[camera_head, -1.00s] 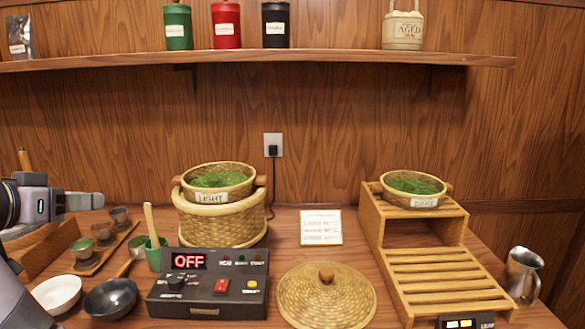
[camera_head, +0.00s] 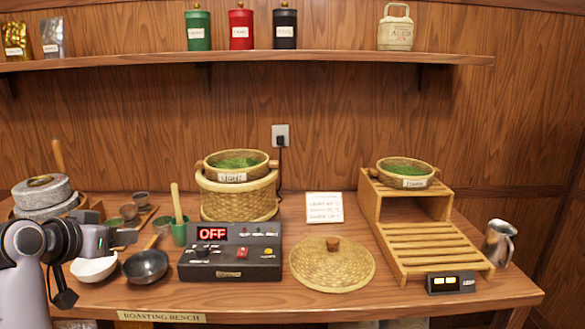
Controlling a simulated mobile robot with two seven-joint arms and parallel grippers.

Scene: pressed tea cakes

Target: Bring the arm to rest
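My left arm comes in at the lower left. Its gripper (camera_head: 122,237) points right, over the left part of the bench in front of the small cups. It is seen from the side and its fingers are small and dark, so I cannot tell whether it is open or shut. Nothing shows hanging from it. My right gripper is not in view.
A white bowl (camera_head: 94,269) and dark pan (camera_head: 146,266) are close to the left gripper. The control box (camera_head: 230,258) reads OFF. A woven lid (camera_head: 332,270), LIGHT basket (camera_head: 238,172), DARK basket (camera_head: 406,177), wooden rack (camera_head: 432,244) and metal jug (camera_head: 498,243) stand further right.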

